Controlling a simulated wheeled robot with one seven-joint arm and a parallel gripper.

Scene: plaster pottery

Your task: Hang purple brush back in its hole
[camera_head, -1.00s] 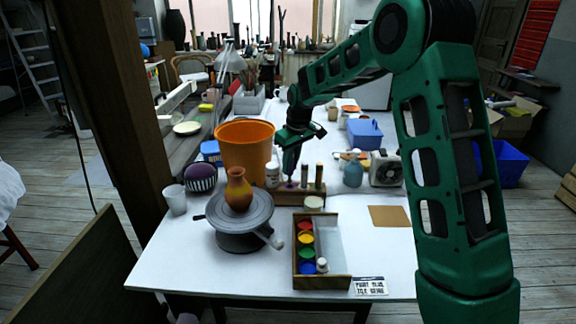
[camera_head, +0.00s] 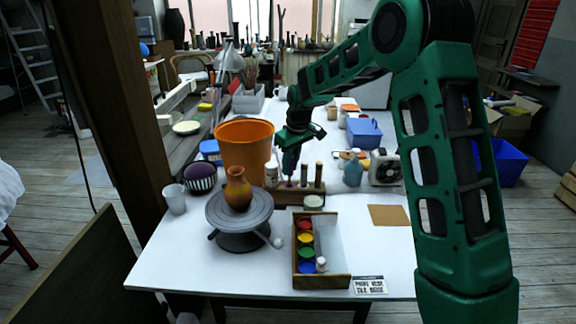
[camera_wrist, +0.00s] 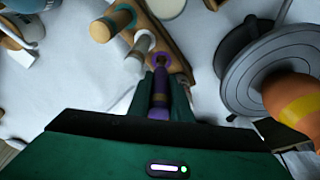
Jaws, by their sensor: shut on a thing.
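The purple brush (camera_wrist: 160,88) is between the fingers of my gripper (camera_wrist: 162,105), which is shut on it. In the wrist view its tip end lies at the purple-ringed hole of the wooden brush holder (camera_wrist: 168,42). I cannot tell how deep it sits in the hole. Two other handles stand in the holder, a tan one (camera_wrist: 112,22) and a pale one (camera_wrist: 140,46). In the head view my gripper (camera_head: 289,172) points down over the left end of the holder (camera_head: 314,196), and the brush is mostly hidden by the fingers.
An orange bucket (camera_head: 243,150) stands close left of my gripper. A turntable (camera_head: 237,228) with an orange vase (camera_head: 238,190) is in front left. A paint box (camera_head: 335,247) lies in front of the holder.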

